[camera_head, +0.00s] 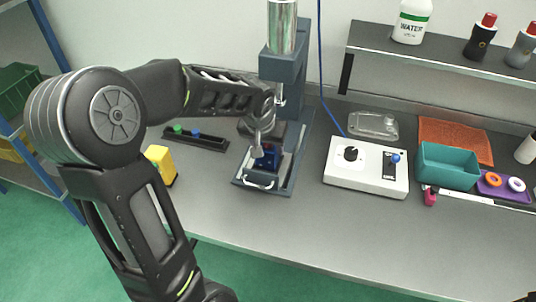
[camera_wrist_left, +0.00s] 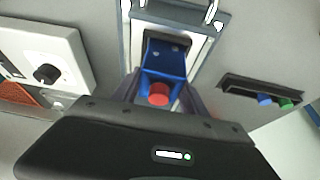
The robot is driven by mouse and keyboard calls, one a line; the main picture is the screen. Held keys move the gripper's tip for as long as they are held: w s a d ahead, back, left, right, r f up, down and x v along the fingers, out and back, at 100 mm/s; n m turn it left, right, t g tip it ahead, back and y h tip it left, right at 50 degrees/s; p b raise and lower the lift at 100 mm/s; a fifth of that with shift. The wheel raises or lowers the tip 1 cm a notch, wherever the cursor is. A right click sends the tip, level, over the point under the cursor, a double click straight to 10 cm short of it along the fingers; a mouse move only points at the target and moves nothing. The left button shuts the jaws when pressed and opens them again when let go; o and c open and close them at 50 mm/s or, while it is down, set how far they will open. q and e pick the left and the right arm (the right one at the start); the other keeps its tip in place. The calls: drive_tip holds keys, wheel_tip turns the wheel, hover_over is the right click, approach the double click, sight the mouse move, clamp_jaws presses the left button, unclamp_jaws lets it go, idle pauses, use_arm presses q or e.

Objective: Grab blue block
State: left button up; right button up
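The blue block (camera_head: 268,157) sits in the grey fixture tray (camera_head: 246,180) under the press. It also shows in the left wrist view (camera_wrist_left: 164,57), with a round red piece (camera_wrist_left: 158,94) on its near side. My left gripper (camera_head: 261,150) reaches down at the block from the left. In the left wrist view its dark fingers (camera_wrist_left: 160,88) stand on either side of the block. I cannot tell whether they touch it. The gripper partly hides the block in the head view. My right gripper is not in view.
The press column (camera_head: 284,65) stands right behind the block. A white control box (camera_head: 366,180) is to the right, and a yellow block (camera_head: 160,165) to the left. A dark button strip (camera_head: 208,139) lies behind that. The front bench is clear.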

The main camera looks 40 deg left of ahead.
use_arm(q)
clamp_jaws()
idle(0.3)
drive_tip(key=shift+r, duration=0.15)
wheel_tip(320, 180, up, 10)
drive_tip(key=shift+f+b, duration=0.1)
drive_tip(key=shift+b, duration=0.5)
idle(0.3)
